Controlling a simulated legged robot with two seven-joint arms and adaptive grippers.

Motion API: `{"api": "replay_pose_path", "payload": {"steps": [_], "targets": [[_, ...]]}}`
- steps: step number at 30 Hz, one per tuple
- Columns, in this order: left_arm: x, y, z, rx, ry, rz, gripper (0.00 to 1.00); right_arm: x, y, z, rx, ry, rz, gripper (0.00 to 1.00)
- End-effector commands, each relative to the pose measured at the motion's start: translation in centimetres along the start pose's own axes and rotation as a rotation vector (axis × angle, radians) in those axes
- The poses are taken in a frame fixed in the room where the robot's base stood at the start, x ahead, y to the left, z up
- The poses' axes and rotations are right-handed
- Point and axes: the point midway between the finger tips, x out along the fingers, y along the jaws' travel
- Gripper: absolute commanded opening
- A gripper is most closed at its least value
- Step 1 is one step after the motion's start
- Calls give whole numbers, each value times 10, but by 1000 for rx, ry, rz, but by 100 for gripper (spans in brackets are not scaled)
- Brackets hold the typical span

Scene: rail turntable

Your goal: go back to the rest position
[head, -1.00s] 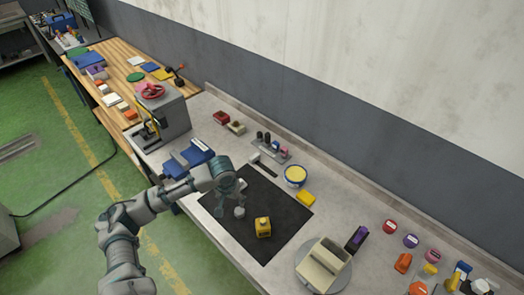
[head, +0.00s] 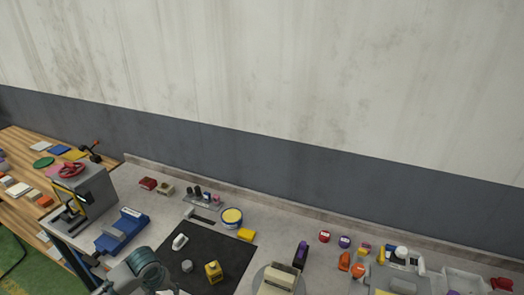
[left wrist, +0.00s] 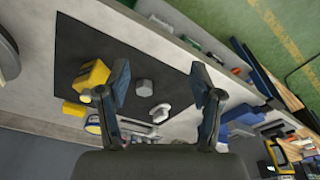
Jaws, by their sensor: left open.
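My left arm shows at the bottom edge of the head view, by the near left side of the black mat (head: 222,244). My left gripper (left wrist: 160,88) is open in the left wrist view, with nothing between its fingers. Beyond the fingers on the mat lie a grey knob-like piece (left wrist: 144,87), also in the head view (head: 187,266), a white handle-shaped piece (left wrist: 160,111) and a yellow block-like container (left wrist: 94,75). The fingers appear apart from all of these. My right gripper is in neither view.
Around the mat on the bench stand a blue device (head: 122,230), a grey press with a red handwheel (head: 84,195), a yellow-topped round tub (head: 231,217) and a turntable with a beige block (head: 278,280). Several small coloured items crowd the right. A wall runs behind the bench.

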Motion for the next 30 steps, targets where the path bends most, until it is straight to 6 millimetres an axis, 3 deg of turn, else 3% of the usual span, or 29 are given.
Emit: {"api": "replay_pose_path", "payload": {"steps": [2, 7, 17, 25, 30], "targets": [[4, 10, 4, 24, 1, 5, 66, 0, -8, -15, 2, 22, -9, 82], [18, 36, 17, 101, 13, 25, 66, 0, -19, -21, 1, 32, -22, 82], [56, 88, 61, 280, 54, 115, 66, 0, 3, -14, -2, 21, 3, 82], [92, 134, 130, 407, 138, 242, 66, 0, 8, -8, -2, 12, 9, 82], [104, 137, 180, 396, 195, 250, 66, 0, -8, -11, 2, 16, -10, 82]]}}
